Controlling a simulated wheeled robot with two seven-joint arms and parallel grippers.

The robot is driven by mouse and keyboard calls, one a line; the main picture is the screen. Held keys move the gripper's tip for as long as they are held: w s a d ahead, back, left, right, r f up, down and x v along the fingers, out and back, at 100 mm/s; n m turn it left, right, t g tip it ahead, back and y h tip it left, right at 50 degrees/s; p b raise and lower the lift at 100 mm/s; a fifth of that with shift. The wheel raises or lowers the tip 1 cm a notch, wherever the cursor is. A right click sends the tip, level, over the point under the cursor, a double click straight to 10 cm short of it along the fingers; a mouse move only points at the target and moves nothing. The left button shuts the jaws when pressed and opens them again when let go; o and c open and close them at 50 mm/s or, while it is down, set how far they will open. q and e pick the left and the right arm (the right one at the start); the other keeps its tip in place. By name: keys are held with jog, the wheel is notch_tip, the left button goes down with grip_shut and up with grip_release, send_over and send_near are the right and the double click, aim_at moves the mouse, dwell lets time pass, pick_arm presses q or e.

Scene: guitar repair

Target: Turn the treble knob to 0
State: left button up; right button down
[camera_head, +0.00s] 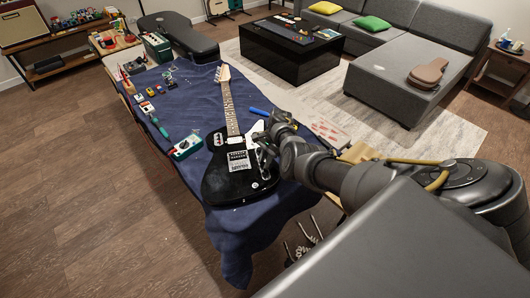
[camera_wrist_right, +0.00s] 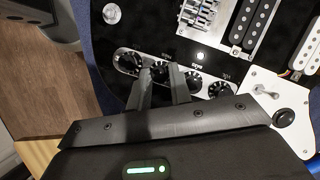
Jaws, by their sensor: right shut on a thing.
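The black electric guitar (camera_head: 222,186) lies on the blue cloth with its neck pointing to the back. In the right wrist view a row of several small black knobs sits on its control plate (camera_wrist_right: 206,79). My right gripper (camera_head: 264,155) is down at the guitar's body. In the wrist view its two fingers (camera_wrist_right: 161,82) are shut on the second knob from the left (camera_wrist_right: 160,70), one on each side. I take it for the treble knob, but the fingers hide its label. The knob's pointer is too small to read. My left gripper is not in view.
The blue cloth (camera_head: 186,100) covers the workbench. A blue tool (camera_head: 258,111) lies by the neck. Other knobs (camera_wrist_right: 193,81) stand close beside the fingers.

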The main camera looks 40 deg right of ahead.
jog(key=shift+n+g+b, duration=0.3)
jog(key=shift+n, duration=0.5)
jog(key=c, duration=1.3)
grip_release()
jog(key=shift+o, duration=0.2)
jog(key=shift+w+r, duration=0.1)
jog(key=v, duration=1)
jog(key=shift+r, duration=0.3)
jog(key=shift+d+f, duration=0.15)
